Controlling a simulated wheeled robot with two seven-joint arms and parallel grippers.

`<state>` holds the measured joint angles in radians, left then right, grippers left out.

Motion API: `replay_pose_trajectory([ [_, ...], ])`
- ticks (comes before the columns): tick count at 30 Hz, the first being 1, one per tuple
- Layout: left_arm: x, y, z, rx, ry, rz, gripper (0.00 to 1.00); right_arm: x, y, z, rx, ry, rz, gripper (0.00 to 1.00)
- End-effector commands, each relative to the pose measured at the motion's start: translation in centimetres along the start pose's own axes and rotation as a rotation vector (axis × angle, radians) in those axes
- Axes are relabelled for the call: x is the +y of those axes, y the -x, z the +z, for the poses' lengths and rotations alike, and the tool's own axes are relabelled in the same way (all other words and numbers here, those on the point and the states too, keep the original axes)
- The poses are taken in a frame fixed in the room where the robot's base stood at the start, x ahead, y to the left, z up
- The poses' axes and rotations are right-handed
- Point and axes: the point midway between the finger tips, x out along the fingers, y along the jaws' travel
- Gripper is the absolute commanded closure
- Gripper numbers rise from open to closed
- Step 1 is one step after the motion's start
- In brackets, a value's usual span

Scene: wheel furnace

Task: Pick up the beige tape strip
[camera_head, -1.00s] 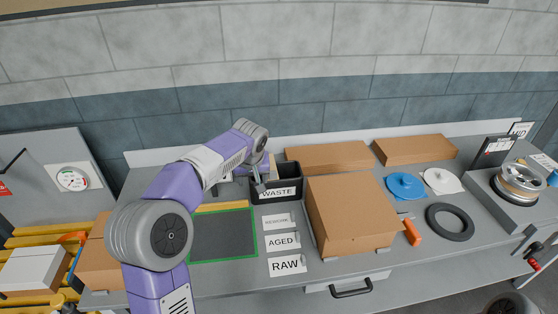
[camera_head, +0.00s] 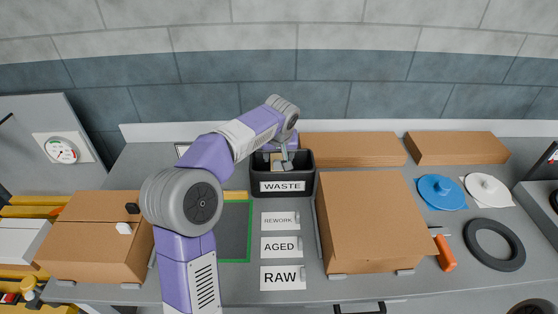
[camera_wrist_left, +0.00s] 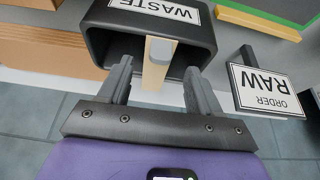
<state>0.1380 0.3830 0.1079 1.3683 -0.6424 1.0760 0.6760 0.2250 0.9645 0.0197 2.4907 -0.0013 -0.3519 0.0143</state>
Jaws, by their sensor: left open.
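A beige strip (camera_wrist_left: 154,76) with a pale grey end shows in the left wrist view, in front of the mouth of the black WASTE bin (camera_wrist_left: 97,37). In the head view the bin (camera_head: 309,182) stands on the bench, and a small beige piece shows at its opening beside my gripper. My left gripper (camera_wrist_left: 158,66) is open, with its two fingers on either side of the strip and a gap to each. In the head view the left gripper (camera_head: 284,155) is at the bin's opening, its tips partly hidden. My right gripper is not in view.
A large cardboard box (camera_head: 370,220) stands right of the bin, and flat boxes (camera_head: 352,148) lie behind it. REWORK, AGED and RAW labels (camera_head: 283,277) lie in front. A green-edged dark mat (camera_head: 235,230) is at left, partly behind my arm. An ORDER RAW sign (camera_wrist_left: 265,90) stands near the right finger.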

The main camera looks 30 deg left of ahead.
Motion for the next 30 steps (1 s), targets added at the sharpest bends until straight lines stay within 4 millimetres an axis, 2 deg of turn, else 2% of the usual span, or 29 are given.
replay_pose_trajectory([
  [5, 0.0, -1.7, 0.0, 0.000, 0.000, 0.000, 0.36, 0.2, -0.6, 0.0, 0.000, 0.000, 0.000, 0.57],
  [13, -0.1, -5.6, 0.0, -0.001, 0.000, 0.001, 0.36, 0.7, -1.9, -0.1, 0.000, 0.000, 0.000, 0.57],
  [21, -0.1, -5.9, -0.1, 0.001, -0.001, 0.001, 0.38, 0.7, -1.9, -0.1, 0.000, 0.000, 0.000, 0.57],
  [30, -0.1, -5.9, -0.1, 0.000, -0.001, 0.001, 0.84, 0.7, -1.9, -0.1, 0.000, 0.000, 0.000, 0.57],
])
